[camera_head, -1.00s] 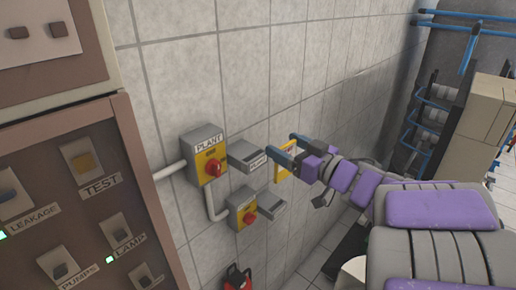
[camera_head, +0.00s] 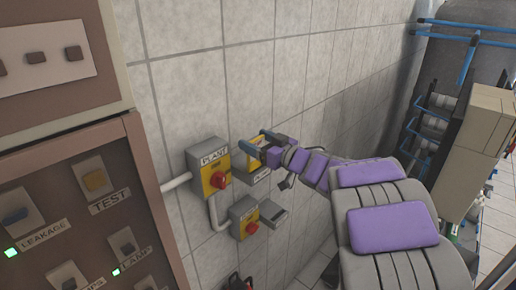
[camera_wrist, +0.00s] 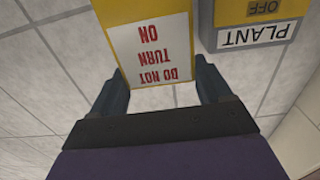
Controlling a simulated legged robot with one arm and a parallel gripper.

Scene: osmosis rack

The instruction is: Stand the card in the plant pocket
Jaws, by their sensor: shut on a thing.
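My gripper (camera_head: 257,141) is shut on the yellow card (camera_head: 253,157) near the tiled wall. In the wrist view the card (camera_wrist: 155,50) lies between the two fingers, its white panel reading "DO NOT TURN ON" upside down. In the head view the card hangs upright over the grey plant pocket (camera_head: 255,176), just right of the plant switch box (camera_head: 210,168). Its lower edge meets the pocket's mouth in the picture; I cannot tell whether it is inside. The pocket is not visible in the wrist view, where the card covers much of the middle.
A second yellow switch box (camera_head: 244,218) and another grey pocket (camera_head: 273,217) sit lower on the wall. The brown control panel (camera_head: 75,200) stands at the left. Blue pipes and a rack (camera_head: 435,120) stand at the right. The wall above is clear.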

